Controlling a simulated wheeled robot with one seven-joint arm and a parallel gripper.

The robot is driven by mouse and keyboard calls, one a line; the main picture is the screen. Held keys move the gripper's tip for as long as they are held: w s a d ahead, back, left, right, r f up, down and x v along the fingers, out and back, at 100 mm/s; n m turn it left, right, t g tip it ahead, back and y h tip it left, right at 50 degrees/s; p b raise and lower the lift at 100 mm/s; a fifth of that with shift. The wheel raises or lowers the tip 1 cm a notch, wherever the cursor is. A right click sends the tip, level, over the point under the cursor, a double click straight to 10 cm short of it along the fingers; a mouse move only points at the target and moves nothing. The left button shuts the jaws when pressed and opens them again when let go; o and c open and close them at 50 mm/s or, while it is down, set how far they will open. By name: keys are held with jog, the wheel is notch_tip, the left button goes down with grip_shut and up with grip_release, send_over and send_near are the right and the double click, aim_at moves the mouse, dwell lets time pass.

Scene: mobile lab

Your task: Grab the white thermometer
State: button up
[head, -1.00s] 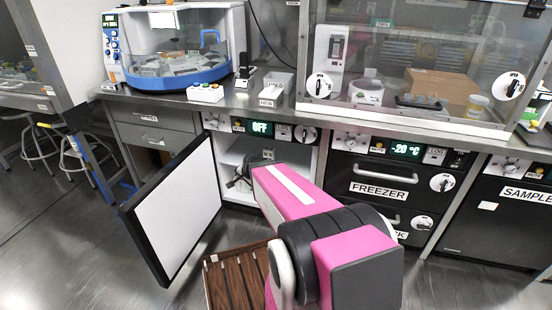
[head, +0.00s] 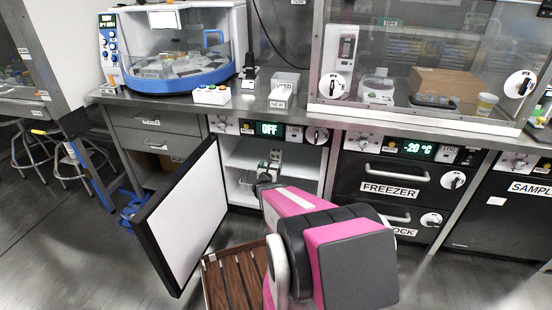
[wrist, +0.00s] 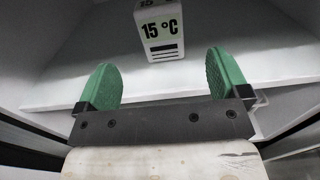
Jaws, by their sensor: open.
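The white thermometer (wrist: 160,28), a small block marked 15 °C, stands on the white shelf inside the open cabinet. In the wrist view it is at the top middle, beyond and between the green fingertips, and its top is cut off by the frame. In the head view it is a small pale shape (head: 275,154) just beyond my gripper. My gripper (wrist: 163,66) is open, with nothing between its two green fingers. The fingers point into the cabinet and are apart from the thermometer. In the head view my gripper (head: 268,170) is small and partly hidden by my arm.
The cabinet door (head: 180,215) stands open at the left. The shelf (wrist: 270,80) and cabinet walls surround the gripper. A freezer (head: 385,185) is on the right, and a brown slatted piece (head: 235,278) is low in front. The counter (head: 290,113) runs above.

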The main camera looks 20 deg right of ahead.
aim_at(275, 157)
jog(key=x, duration=1)
jog(key=shift+w+d+f, duration=0.1)
jog(key=shift+w+d, duration=0.05)
jog(key=shift+w, duration=0.15)
jog(key=c, duration=1)
